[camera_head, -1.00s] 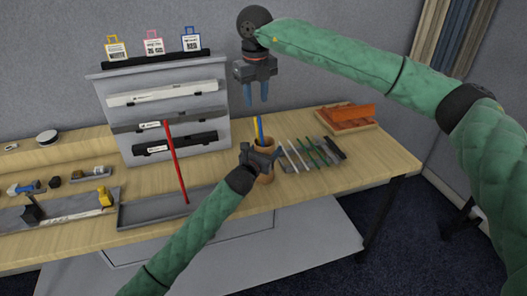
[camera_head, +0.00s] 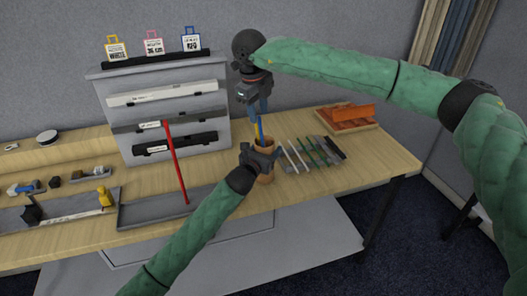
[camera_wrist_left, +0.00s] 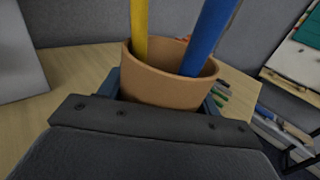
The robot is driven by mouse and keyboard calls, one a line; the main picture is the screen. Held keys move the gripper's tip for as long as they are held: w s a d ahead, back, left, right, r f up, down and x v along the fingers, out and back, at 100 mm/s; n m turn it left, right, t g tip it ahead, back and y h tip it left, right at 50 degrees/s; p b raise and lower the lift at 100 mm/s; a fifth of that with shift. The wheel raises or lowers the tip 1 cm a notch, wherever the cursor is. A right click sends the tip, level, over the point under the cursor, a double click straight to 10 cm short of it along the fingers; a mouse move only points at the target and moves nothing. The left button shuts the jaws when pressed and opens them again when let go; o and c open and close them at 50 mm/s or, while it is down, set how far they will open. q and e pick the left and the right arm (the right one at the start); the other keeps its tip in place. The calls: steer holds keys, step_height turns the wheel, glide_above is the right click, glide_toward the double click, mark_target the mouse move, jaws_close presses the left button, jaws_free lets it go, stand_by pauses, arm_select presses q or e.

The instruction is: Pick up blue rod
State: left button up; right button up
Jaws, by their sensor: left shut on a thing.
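The blue rod (camera_head: 261,131) stands in a brown clay pot (camera_head: 266,178), leaning slightly, beside a yellow rod (camera_head: 256,130). In the left wrist view the blue rod (camera_wrist_left: 207,38) rests toward the right rim of the pot (camera_wrist_left: 165,84), and the yellow rod (camera_wrist_left: 139,30) toward the left. My left gripper (camera_head: 264,160) is shut around the pot near its rim. My right gripper (camera_head: 259,110) points down from above, with its blue fingers at the upper ends of the rods. Whether its fingers are open or closed on a rod cannot be made out.
A grey tiered rack (camera_head: 105,117) stands at the back left.

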steer(key=shift+w+d+f, duration=0.15)
steer(key=shift+f, duration=1.15)
steer(key=shift+w+d+f, duration=0.1)
steer(key=shift+w+f, duration=0.05)
steer(key=shift+f, duration=1.15)
jaws_close()
